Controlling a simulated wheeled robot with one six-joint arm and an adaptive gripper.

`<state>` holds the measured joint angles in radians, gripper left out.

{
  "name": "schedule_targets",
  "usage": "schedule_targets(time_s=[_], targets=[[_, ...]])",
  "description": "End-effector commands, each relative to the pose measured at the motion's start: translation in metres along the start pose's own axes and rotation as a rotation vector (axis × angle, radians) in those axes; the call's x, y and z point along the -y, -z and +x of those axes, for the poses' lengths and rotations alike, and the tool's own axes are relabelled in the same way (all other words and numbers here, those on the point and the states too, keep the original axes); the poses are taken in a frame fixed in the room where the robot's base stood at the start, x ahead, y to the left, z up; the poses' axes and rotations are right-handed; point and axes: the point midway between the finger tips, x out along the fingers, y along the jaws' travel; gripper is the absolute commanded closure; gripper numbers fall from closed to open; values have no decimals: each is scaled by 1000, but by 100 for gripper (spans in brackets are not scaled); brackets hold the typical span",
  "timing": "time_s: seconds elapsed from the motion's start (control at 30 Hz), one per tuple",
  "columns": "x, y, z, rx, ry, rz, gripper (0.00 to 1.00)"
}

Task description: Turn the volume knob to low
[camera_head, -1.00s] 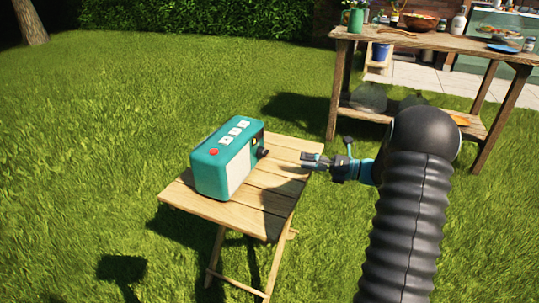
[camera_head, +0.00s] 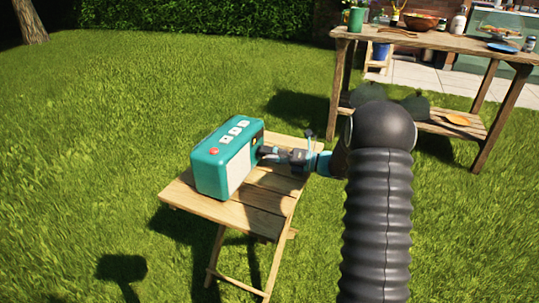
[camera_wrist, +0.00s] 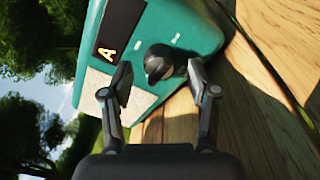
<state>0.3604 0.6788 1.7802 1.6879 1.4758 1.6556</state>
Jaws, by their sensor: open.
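A teal radio (camera_head: 212,172) with a pale front panel stands on a small wooden folding table (camera_head: 240,215). Its top carries several white buttons and a red one. In the wrist view the radio's side (camera_wrist: 190,22) shows a round black knob (camera_wrist: 160,62), small white marks and a black patch with a yellow letter A. My gripper (camera_head: 264,152) is at the radio's right side. In the wrist view my gripper (camera_wrist: 160,92) is open, one finger on either side of the knob and slightly short of it. Contact with the knob cannot be told. In the head view my gripper hides the knob.
A larger wooden table (camera_head: 430,42) with a green vase, a bowl (camera_head: 420,21) and other items stands at the back right. Grass (camera_head: 110,120) surrounds the small table. The small table's top is bare in front of the radio.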

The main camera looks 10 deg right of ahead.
Motion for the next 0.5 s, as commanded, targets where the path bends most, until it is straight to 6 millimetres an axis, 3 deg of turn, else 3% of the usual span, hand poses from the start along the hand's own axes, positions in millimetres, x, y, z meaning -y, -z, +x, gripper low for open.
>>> schedule_targets(time_s=[0.13,0.37,0.5], targets=[[0,0,0,0,0,0,42],[0,0,0,0,0,0,100],[0,0,0,0,0,-2,100]])
